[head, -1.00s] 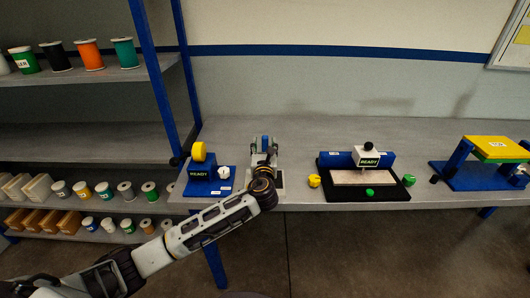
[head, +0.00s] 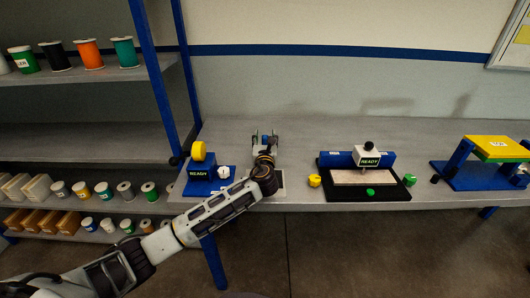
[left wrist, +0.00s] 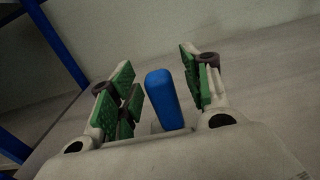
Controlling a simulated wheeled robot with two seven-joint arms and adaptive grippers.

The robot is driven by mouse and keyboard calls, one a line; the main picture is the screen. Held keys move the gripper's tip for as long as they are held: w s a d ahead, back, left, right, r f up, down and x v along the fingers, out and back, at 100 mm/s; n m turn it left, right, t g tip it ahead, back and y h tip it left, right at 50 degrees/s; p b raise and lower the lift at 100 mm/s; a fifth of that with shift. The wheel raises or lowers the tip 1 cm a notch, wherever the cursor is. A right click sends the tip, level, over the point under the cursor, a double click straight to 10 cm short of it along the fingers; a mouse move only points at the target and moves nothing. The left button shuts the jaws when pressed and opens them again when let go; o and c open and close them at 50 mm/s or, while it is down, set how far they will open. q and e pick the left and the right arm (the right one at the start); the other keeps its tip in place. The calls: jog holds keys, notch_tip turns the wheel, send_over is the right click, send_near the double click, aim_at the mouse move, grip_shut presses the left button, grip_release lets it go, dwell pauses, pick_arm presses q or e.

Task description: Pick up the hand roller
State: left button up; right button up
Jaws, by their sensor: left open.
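The hand roller shows in the left wrist view as an upright blue handle (left wrist: 165,100). It stands between the green-padded fingers of my left gripper (left wrist: 158,66), with a gap on both sides. The rest of the roller is hidden behind the gripper body. In the head view my left gripper (head: 265,136) is over the bench, just right of the blue station with a yellow wheel, its fingers apart. My right gripper is not in view.
The blue station (head: 208,184) with a READY display stands close left of my gripper. A black-and-blue press station (head: 340,192) is to the right, with yellow and green knobs. A yellow-topped blue stand (head: 497,148) is farther right. Shelves with spools fill the left. The bench behind is clear.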

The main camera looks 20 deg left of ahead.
pick_arm(q)
jog(key=shift+w, duration=0.1)
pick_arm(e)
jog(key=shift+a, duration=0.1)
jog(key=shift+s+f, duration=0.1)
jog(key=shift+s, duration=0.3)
pick_arm(q)
jog(key=c, duration=0.9)
grip_shut()
jog(key=shift+r, duration=0.2)
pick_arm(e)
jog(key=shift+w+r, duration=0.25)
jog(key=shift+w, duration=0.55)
